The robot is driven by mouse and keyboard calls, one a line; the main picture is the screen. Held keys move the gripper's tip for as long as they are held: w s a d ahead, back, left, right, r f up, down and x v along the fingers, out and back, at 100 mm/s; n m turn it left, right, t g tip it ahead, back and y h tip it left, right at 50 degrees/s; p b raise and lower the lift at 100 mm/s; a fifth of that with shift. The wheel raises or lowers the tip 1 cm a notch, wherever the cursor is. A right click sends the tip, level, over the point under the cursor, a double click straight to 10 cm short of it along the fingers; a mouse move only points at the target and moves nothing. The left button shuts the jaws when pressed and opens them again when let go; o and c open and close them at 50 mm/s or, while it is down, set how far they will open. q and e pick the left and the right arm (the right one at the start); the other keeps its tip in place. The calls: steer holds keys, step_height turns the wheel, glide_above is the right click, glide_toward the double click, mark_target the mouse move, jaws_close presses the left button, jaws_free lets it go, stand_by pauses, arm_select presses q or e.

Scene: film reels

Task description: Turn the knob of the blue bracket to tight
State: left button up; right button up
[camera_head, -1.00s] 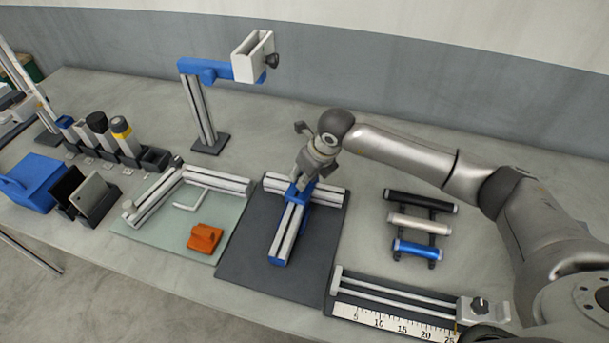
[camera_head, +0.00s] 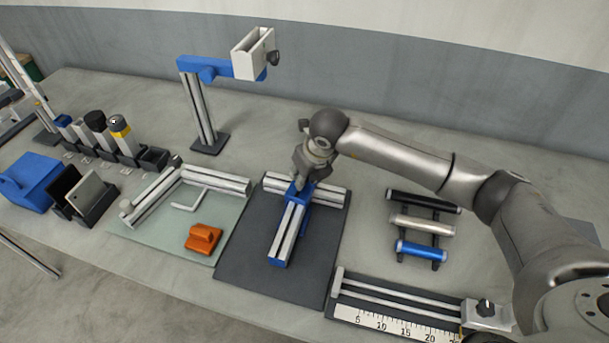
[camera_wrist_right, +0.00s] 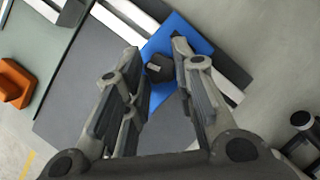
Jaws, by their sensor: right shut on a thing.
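The blue bracket (camera_head: 306,197) joins two grey aluminium rails in a T shape on the dark mat (camera_head: 240,262). In the right wrist view the bracket (camera_wrist_right: 181,36) is a blue plate with a small black knob (camera_wrist_right: 158,68) on it. My right gripper (camera_head: 299,184) points down at the bracket. In the wrist view its two fingers (camera_wrist_right: 157,58) stand on either side of the knob, shut on it. The knob is hidden by the gripper in the head view, and I cannot read its setting. My left gripper is not in view.
An orange block (camera_head: 203,238) and rails lie on the pale green mat at left. A blue-armed stand (camera_head: 207,110) rises behind. A rack of cylinders (camera_head: 421,226) stands at right, and a ruler rail (camera_head: 396,322) lies in front.

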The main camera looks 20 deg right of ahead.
steer(key=shift+a+m+h+b, duration=0.1)
steer(key=shift+m+h+b, duration=0.5)
steer(key=shift+m+b, duration=0.75)
steer(key=shift+a+m+h+b, duration=0.1)
steer(key=shift+m+h+b, duration=0.5)
steer(key=shift+m+b, duration=0.7)
steer(key=shift+w+a+m+g+h+b, duration=0.15)
steer(key=shift+m+h+b, duration=0.25)
steer(key=shift+m+b, duration=0.75)
steer(key=shift+s+a+m+g+h+b, duration=0.1)
steer(key=shift+m+g+h+b, duration=0.25)
steer(key=shift+m, duration=1.25)
steer(key=shift+w+m+g+h+b, duration=0.1)
steer(key=shift+m+g+h+b, duration=0.35)
steer(key=shift+m, duration=0.85)
steer(key=shift+w+m+g+h+p, duration=0.1)
steer(key=shift+m+g+h+p, duration=0.4)
steer(key=shift+m, duration=1.2)
